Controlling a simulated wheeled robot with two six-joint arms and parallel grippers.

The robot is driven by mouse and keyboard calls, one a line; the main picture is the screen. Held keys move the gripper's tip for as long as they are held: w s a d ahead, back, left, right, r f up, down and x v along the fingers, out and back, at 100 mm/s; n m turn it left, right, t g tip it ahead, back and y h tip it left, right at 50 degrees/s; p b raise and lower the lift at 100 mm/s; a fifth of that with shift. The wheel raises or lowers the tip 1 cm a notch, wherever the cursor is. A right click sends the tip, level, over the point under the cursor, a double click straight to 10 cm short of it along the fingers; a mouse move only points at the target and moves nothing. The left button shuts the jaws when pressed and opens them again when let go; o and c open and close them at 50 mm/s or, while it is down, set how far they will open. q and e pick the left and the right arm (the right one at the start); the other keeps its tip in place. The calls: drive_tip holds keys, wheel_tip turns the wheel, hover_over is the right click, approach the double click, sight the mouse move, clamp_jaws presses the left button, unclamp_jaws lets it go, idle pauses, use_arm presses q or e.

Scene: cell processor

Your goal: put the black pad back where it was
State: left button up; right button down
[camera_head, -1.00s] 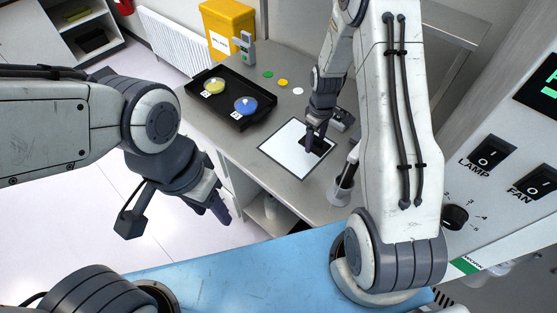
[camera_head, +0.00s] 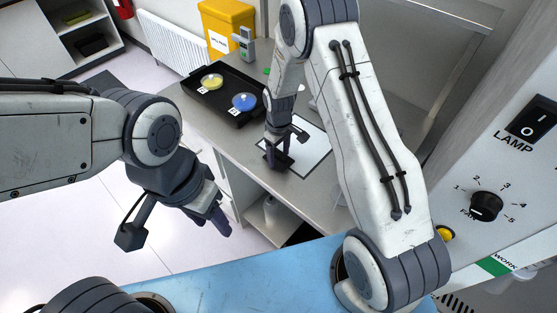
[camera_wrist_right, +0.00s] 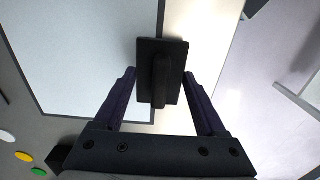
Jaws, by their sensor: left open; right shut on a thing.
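The black pad (camera_head: 279,160) is a small dark block with a raised grip bar. My right gripper (camera_head: 275,150) is shut on it, at the near left side of the black-bordered white sheet (camera_head: 314,152) on the grey table. In the right wrist view, the pad (camera_wrist_right: 147,85) sits between the fingers (camera_wrist_right: 160,76), over the sheet's border and the bare table strip beside it. I cannot tell whether the pad touches the table. My left gripper (camera_head: 218,222) is open and empty, over the floor in front of the table.
A black tray (camera_head: 218,108) with a yellow dish (camera_head: 211,81) and a blue dish (camera_head: 244,102) stands left of the sheet. A yellow bin (camera_head: 222,35) is behind. A control panel (camera_head: 510,170) stands at right. The table's front edge is close to the pad.

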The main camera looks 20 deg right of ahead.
use_arm(q)
drive_tip(key=shift+f, duration=0.35)
use_arm(e)
drive_tip(key=shift+f, duration=0.45)
drive_tip(key=shift+f, duration=0.2)
unclamp_jaws()
use_arm(q)
drive_tip(key=shift+f, duration=0.15)
use_arm(e)
drive_tip(key=shift+r, duration=0.15)
